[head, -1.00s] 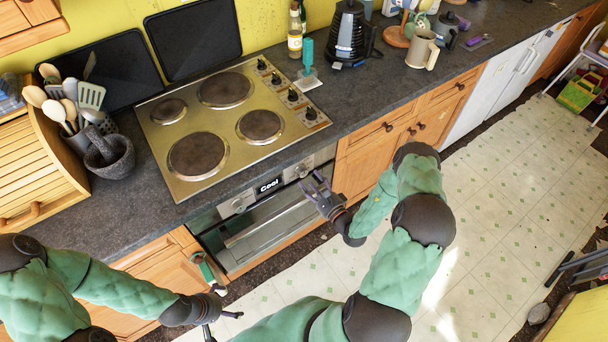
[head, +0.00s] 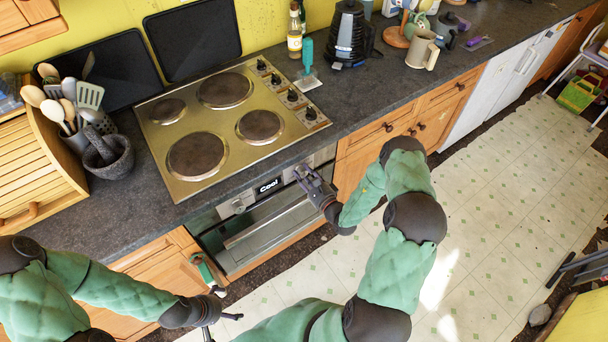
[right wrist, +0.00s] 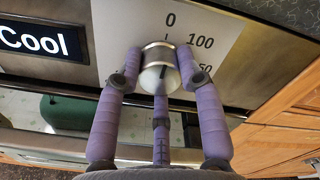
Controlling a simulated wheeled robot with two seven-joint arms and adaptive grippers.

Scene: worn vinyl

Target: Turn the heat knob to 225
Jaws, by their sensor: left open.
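The heat knob (right wrist: 160,68) is a round metal knob with a pale face on the oven's front panel. Its printed scale shows 0 above it and 100 to its upper right, with another number partly hidden below. My right gripper (right wrist: 160,72) has its purple fingers around the knob, one on each side and one below. I cannot tell whether they press on it. In the head view my right gripper (head: 308,178) is at the panel's right end. My left gripper (head: 227,306) is open and empty at the lower left, in front of the cabinets.
A display (right wrist: 45,41) left of the knob reads "Cool". The oven window (head: 265,228) is below the panel. The hob (head: 235,125) and its own knobs lie above on the dark worktop (head: 385,105).

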